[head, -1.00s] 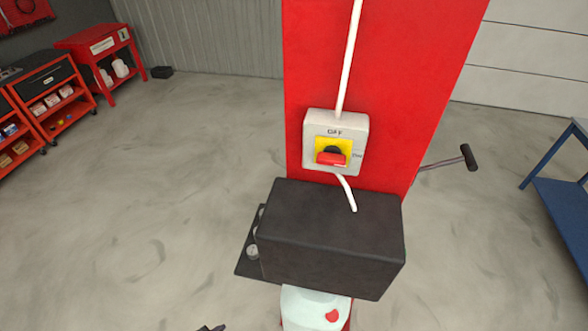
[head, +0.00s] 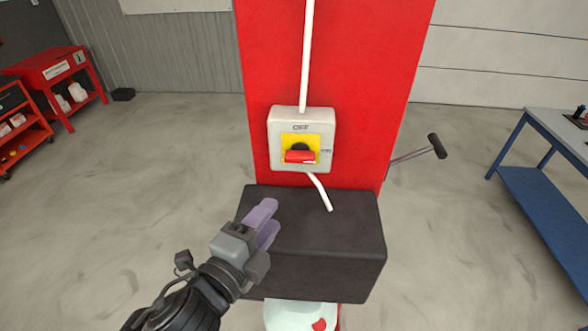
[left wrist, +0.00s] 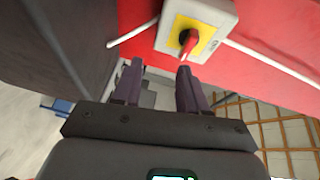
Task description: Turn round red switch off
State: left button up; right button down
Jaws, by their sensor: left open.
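The round red switch (head: 300,156) sits on a yellow plate on a light grey box (head: 287,118) fixed to a red column. Its red handle lies horizontal, pointing toward the ON side, with OFF lettering above it. My left gripper (head: 266,222) is open and empty, below and left of the switch, in front of the black box. In the left wrist view the switch (left wrist: 189,42) shows above and beyond the fingertips (left wrist: 160,72), apart from them. My right gripper is not in view.
A black box (head: 325,235) juts from the red column (head: 370,60) below the switch. A white cable (head: 308,50) runs up from the switch box, and a short one hangs below. A black-ended lever (head: 437,146) sticks out at right. A blue table (head: 545,195) stands further right.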

aim_at(297, 161)
pick_arm(q)
jog(key=shift+m+t, duration=0.5)
jog(key=shift+m, duration=0.1)
jog(key=w+d+r, duration=0.1)
jog(key=w, duration=0.2)
jog(key=w+d+r+p, duration=0.1)
jog(key=w+d, duration=0.1)
jog(key=w, duration=0.1)
jog(key=w+d+r+p, duration=0.1)
jog(key=w+r, duration=0.1)
jog(key=w, duration=0.2)
jog(key=shift+w+d+r, duration=0.1)
jog(key=shift+d, duration=0.2)
jog(key=shift+c, duration=0.4)
grip_shut()
